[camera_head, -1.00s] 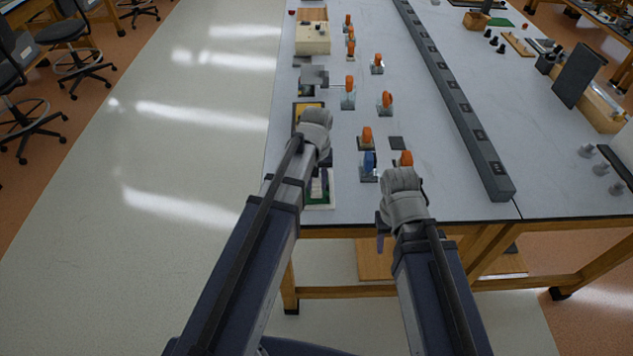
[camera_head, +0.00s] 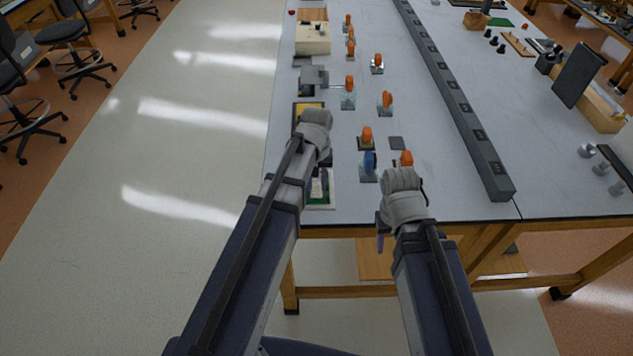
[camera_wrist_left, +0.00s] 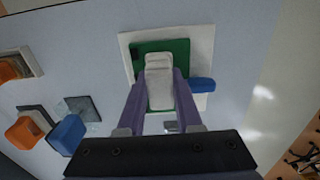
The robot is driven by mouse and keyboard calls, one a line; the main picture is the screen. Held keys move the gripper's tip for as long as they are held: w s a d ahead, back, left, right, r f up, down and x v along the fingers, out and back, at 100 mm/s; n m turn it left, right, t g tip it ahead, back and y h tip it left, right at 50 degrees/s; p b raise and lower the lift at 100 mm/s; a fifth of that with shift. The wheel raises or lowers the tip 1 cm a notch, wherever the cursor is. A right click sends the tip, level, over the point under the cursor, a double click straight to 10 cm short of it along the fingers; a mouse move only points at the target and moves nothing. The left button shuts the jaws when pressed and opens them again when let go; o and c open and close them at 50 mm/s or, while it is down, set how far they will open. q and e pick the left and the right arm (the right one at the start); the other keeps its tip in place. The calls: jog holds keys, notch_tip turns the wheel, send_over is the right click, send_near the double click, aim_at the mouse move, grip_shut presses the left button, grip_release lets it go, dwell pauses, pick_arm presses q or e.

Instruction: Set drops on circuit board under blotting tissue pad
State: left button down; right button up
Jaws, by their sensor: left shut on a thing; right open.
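A green circuit board (camera_wrist_left: 183,47) lies on a larger white base (camera_wrist_left: 203,38) at the table's near left corner. The white base also shows in the head view (camera_head: 321,203). My left gripper (camera_head: 319,181) is over the board, pointing down. In the left wrist view, its purple fingers are shut on a whitish block (camera_wrist_left: 159,80), which looks like the blotting tissue pad. The block covers the middle of the board; I cannot tell whether it touches it. Drops cannot be made out. My right gripper (camera_head: 382,238) is open and empty by the table's front edge.
A blue piece (camera_wrist_left: 201,85) is beside the board. Orange-topped items (camera_head: 367,136) and a blue-topped item (camera_head: 369,162) stand to the right of the board. A long grey bar (camera_head: 455,98) runs along the table. Bare tabletop (camera_head: 445,190) lies between.

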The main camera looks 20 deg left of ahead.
pick_arm(q)
jog(key=shift+r, duration=0.15)
dwell(0.4)
notch_tip(320, 180, up, 7)
jog(key=p, duration=0.7)
notch_tip(320, 180, down, 4)
jog(key=b, duration=0.4)
